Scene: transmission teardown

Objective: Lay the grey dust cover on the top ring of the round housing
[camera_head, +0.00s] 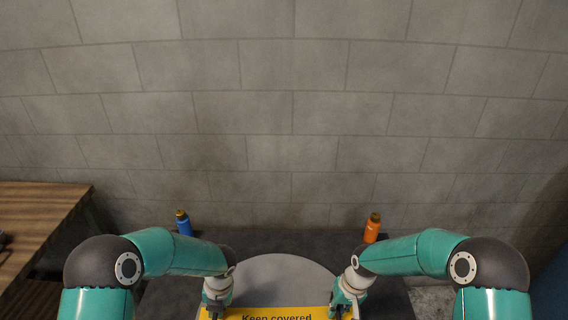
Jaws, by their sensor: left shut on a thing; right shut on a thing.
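The grey dust cover (282,270) shows at the bottom middle as a flat, round grey disc. A yellow strip reading "Keep covered" (277,317) runs across its near part and is cut off by the picture's lower edge. My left gripper (214,309) is shut on the cover at its left side. My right gripper (346,308) is shut on the cover at its right side. The round housing and its top ring cannot be made out. I cannot tell how high the cover is above anything below it.
A blue bottle (183,223) stands at the back left of the dark table (250,244), and an orange bottle (372,228) at the back right. A wooden bench (40,215) is at the far left. A grey block wall (290,120) closes off the back.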

